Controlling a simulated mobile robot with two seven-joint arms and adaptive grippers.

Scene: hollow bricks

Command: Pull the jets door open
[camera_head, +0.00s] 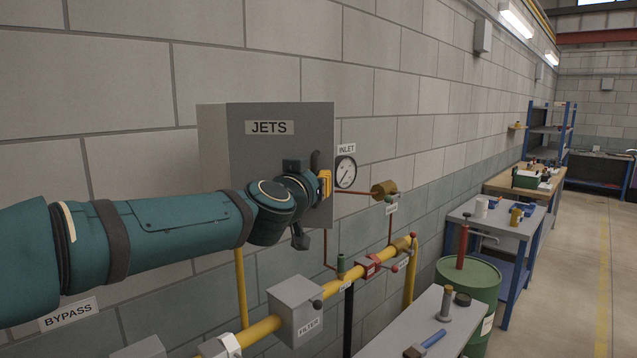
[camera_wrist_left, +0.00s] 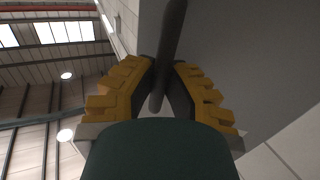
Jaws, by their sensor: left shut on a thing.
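The grey JETS box hangs on the block wall, and its front door (camera_head: 290,145) bears a JETS label (camera_head: 269,127). I see no gap around the door, though my arm hides its lower part. A dark upright bar handle (camera_head: 315,160) stands near the door's right edge. My left gripper (camera_head: 325,184) is shut on this handle. In the left wrist view the handle (camera_wrist_left: 169,40) runs between the yellow-padded fingers of the gripper (camera_wrist_left: 164,72). My right gripper is not in view.
A pressure gauge (camera_head: 345,171) sits just right of the box. Below run a yellow pipe (camera_head: 340,288) with valves and a grey filter box (camera_head: 297,309). A bench (camera_head: 425,318) and green drum (camera_head: 468,285) stand at right. The aisle (camera_head: 575,270) beyond is clear.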

